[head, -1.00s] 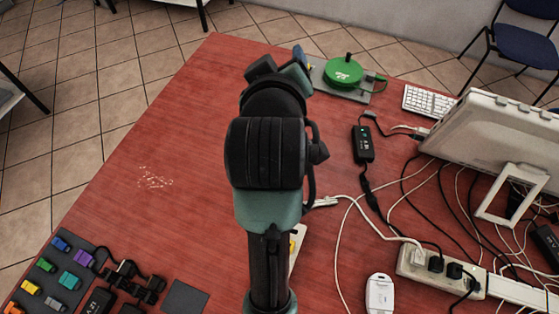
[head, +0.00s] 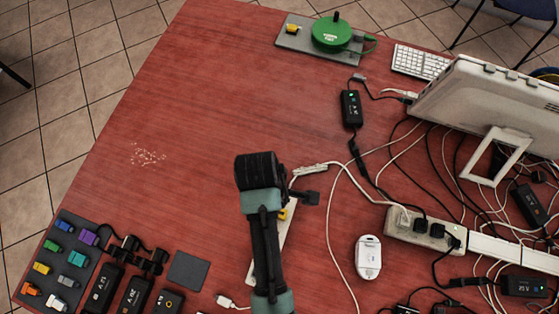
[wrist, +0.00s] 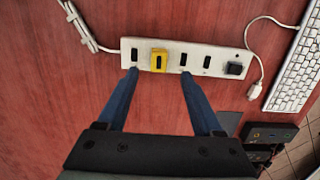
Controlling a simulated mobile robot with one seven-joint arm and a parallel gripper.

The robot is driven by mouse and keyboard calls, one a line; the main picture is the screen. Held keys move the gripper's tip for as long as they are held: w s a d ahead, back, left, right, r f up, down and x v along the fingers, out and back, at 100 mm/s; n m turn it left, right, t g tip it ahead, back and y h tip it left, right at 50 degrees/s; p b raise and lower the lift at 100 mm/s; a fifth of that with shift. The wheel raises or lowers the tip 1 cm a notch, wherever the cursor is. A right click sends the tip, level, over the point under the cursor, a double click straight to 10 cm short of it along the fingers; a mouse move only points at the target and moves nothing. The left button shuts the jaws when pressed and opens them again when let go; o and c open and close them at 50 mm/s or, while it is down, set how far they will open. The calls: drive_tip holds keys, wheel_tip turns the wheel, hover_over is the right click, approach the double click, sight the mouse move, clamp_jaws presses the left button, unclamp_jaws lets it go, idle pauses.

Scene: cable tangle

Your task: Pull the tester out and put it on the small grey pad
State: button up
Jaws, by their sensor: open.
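The tester looks to be the yellow block (wrist: 159,60) seated in a white socket strip (wrist: 200,48), among several dark slots. In the head view a bit of the yellow block (head: 282,214) shows beside my arm, which covers part of the strip (head: 289,232). My gripper (wrist: 159,71) is open and empty, its two blue fingers pointing at the strip with the yellow block between their lines. I cannot tell how far the tips are above the strip. The fingers are hidden in the head view. The small grey pad (head: 187,270) lies bare on the red table at lower left.
A dark tray of coloured plugs (head: 62,262) and black adapters (head: 132,293) lie left of the pad. A black plug (wrist: 235,69) sits at the strip's end. White cables, a white power strip (head: 425,232) and a monitor (head: 490,105) crowd the right.

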drive_tip(key=f, duration=0.4)
drive_tip(key=d+f, duration=0.1)
drive_tip(key=f, duration=0.2)
drive_tip(key=shift+f, duration=0.1)
drive_tip(key=shift+a, duration=0.1)
clamp_jaws()
idle(0.4)
